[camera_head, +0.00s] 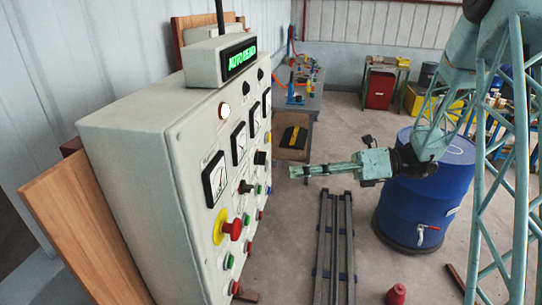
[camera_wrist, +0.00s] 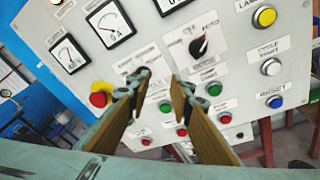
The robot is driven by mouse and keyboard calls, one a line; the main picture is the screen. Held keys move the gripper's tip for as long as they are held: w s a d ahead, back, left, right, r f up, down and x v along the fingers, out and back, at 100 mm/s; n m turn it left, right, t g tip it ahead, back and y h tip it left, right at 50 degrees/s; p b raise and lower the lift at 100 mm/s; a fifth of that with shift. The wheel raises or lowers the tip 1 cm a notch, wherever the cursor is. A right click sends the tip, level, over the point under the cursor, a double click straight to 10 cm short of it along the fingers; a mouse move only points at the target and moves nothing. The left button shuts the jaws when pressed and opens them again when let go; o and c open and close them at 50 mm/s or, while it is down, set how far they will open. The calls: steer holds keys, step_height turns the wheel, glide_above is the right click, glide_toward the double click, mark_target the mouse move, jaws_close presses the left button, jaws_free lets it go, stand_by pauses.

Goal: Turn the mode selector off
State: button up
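The grey control panel (camera_head: 150,150) carries two black rotary knobs. The nearer knob (camera_head: 243,187) appears partly hidden behind my left finger in the wrist view. I cannot read which one is the mode selector. My gripper (camera_head: 294,171) points at the panel from the right, apart from it. In the wrist view my gripper (camera_wrist: 160,80) has its fingers apart with nothing between them, lower left of the clear knob.
A red emergency button (camera_head: 231,229) on a yellow base sticks out from the panel, also at left in the wrist view (camera_wrist: 98,98). Green and red buttons sit below the knobs. A blue barrel (camera_head: 400,215) stands below my arm. Floor rails (camera_head: 335,250) run beside the panel.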

mark_target(261, 159)
steer(key=w+d+f+m+t+y+p, duration=0.1)
steer(key=w+d+f+m+t+p, duration=0.1)
steer(key=w, duration=0.4)
steer(key=d+m+t, duration=0.1)
steer(key=d+m, duration=0.1)
steer(key=shift+w+d+m+p, duration=0.3)
steer(key=shift+w, duration=0.05)
steer(key=shift+a, duration=0.1)
steer(key=p+x, duration=0.1)
steer(key=x, duration=1.2)
steer(key=shift+w+a+p, duration=0.15)
steer(key=shift+a+p, duration=0.15)
steer(key=shift+p, duration=0.1)
steer(key=shift+c, duration=0.3)
jaws_close()
